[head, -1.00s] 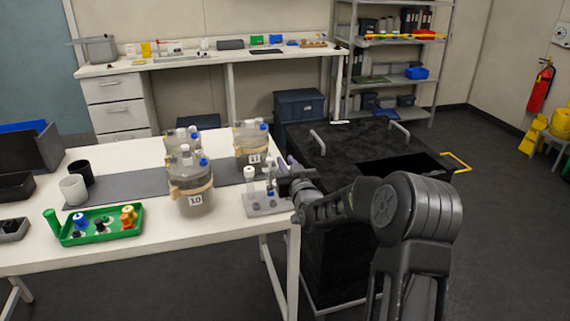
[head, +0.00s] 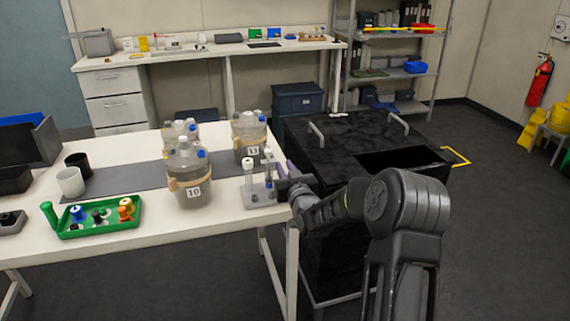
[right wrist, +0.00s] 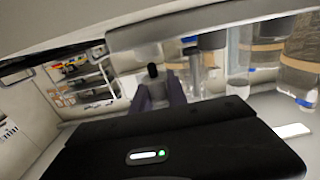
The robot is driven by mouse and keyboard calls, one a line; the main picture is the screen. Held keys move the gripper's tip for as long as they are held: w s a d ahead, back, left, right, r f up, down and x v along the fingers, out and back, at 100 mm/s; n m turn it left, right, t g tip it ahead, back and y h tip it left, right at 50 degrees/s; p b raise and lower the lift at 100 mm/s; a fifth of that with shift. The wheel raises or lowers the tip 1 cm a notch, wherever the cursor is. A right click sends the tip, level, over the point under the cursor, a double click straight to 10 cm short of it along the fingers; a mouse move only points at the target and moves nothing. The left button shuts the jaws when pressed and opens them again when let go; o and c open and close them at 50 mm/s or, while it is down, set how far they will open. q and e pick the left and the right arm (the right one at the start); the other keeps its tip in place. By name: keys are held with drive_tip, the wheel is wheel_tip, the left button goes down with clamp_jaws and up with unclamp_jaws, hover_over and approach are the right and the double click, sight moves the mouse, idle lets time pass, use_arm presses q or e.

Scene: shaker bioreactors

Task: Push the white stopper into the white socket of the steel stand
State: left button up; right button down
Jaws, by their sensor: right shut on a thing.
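The steel stand (head: 258,198) is a small grey block with upright posts at the right end of the white table. A white-topped post (head: 248,168) rises at its left, and a blue piece shows low at its right. My right gripper (head: 280,184) is at the stand's right side. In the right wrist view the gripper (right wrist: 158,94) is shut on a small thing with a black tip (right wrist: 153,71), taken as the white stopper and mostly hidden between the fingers. The stand (right wrist: 180,28) is close by there, upside down. Whether the stopper touches the socket cannot be told. My left gripper is not in view.
Bioreactor jars (head: 188,184) stand just left of the stand, one numbered 10 and another (head: 249,139) behind it. A green tray (head: 72,233) with coloured parts lies farther left. A black cart (head: 340,150) stands right of the table.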

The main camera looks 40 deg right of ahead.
drive_tip(key=shift+r+b, duration=0.15)
drive_tip(key=shift+b, duration=0.35)
idle(0.8)
drive_tip(key=shift+f+b, duration=1.1)
drive_tip(key=shift+b, duration=0.6)
idle(1.2)
drive_tip(key=c, duration=1.2)
unclamp_jaws()
drive_tip(key=shift+c, duration=0.2)
drive_tip(key=shift+s, duration=0.1)
drive_tip(key=b+v, duration=0.1)
drive_tip(key=v, duration=0.6)
drive_tip(key=shift+s+a, duration=0.15)
drive_tip(key=shift+s, duration=0.2)
